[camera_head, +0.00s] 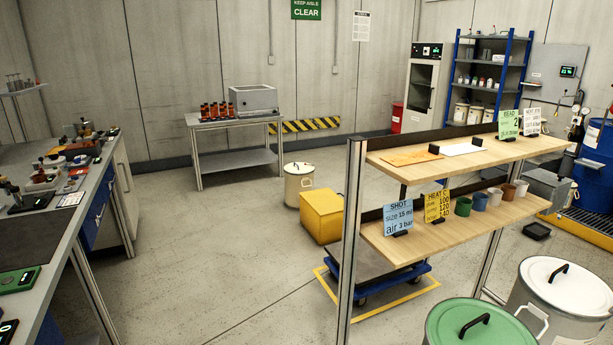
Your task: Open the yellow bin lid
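A yellow bin (318,222) stands on the floor near the middle of the head view. Its yellow top looks closed and slopes toward the front. The shelf's metal post stands in front of its right side and hides part of it. Neither my left nor my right gripper is in view.
A two-tier wooden shelf (480,198) with cups and cards stands right of the bin. A white drum (298,186) stands behind the bin. A blue cart (375,279) is in front. A workbench (54,243) runs along the left. Open floor (215,235) lies between.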

